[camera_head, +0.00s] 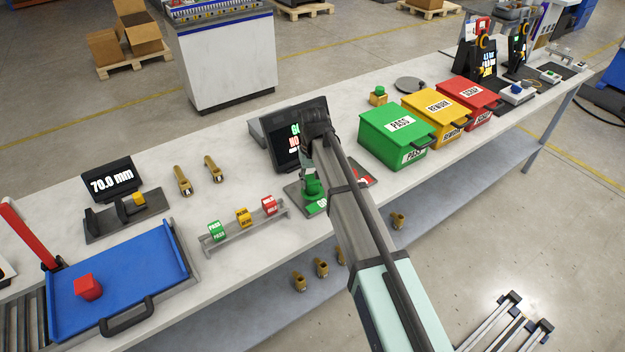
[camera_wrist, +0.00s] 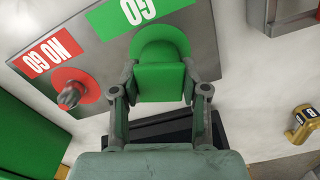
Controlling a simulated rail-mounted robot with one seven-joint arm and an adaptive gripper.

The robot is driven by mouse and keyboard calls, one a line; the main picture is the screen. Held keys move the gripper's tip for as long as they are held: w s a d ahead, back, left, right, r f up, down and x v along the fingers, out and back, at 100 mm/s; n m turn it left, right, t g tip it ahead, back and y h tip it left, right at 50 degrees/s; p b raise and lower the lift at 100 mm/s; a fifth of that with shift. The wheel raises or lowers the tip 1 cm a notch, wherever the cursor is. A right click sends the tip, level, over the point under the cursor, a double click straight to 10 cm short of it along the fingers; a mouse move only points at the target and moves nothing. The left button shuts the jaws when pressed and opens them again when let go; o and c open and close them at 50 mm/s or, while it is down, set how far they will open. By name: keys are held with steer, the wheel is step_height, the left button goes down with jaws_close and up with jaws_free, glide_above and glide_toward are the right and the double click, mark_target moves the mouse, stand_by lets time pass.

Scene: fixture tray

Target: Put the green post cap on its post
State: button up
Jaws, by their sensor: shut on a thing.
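My gripper (camera_wrist: 160,82) is shut on the green cap (camera_wrist: 161,84), one finger on each side. In the head view the green cap (camera_head: 313,188) shows at the end of my arm, over the grey GO/NO GO plate (camera_head: 292,191). In the wrist view this plate (camera_wrist: 100,62) carries a green GO label and a red NO GO label. A rounded green shape (camera_wrist: 160,38) lies against the cap on the GO side. The cap hides any post under it; I cannot tell whether it is seated.
A dark screen (camera_head: 284,152) stands behind the plate. The green PASS bin (camera_head: 372,138) is to the right, beside yellow and red bins. A rack (camera_head: 243,229) with small coloured blocks is to the left. Brass parts (camera_head: 183,181) lie behind it; bare tabletop surrounds them.

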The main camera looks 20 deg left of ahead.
mark_target(313, 178)
steer(key=shift+f, duration=0.45)
stand_by(0.3)
steer(key=o, duration=1.5)
steer(key=shift+r+p, duration=1.95)
steer(key=shift+r, duration=1.6)
steer(key=shift+d+f, duration=0.1)
